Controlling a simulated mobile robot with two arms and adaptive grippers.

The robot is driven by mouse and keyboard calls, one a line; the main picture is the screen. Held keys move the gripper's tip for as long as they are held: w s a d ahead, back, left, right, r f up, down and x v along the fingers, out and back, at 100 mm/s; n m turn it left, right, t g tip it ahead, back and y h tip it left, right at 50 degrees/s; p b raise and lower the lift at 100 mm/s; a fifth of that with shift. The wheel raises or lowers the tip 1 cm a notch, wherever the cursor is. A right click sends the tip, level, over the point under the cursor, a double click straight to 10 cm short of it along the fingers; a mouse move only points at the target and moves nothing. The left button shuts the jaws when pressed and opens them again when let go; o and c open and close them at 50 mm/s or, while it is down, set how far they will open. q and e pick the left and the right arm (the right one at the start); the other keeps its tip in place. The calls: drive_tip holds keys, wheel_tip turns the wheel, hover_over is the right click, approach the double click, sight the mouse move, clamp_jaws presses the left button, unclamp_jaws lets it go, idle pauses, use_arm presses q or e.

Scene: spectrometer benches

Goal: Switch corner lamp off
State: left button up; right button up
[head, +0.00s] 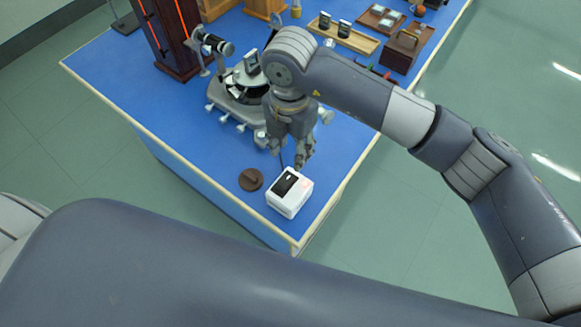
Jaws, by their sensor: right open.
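A small white box (284,204) with a black panel on top stands at the near corner of the blue bench (200,152). A faint reddish glow shows on its right top part. I take it for the corner lamp's switch box, but cannot read any marking. My right gripper (289,158) points down just behind the box, open and empty. It looks apart from the box, though the exact gap is hard to tell. My left gripper is out of view.
A round brown lid-like disc (251,180) lies left of the box. A spectrometer (240,95) stands behind my right gripper. A dark cabinet with glowing orange tubes (172,35) is at the back left. A wooden tray (343,36) and wooden box (401,50) sit at the back right.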

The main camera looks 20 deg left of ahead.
sight(290, 175)
wheel_tip(290, 175, down, 9)
drive_tip(key=shift+f+p, duration=0.2)
drive_tip(key=shift+p, duration=0.9)
drive_tip(key=shift+c, duration=0.3)
clamp_jaws()
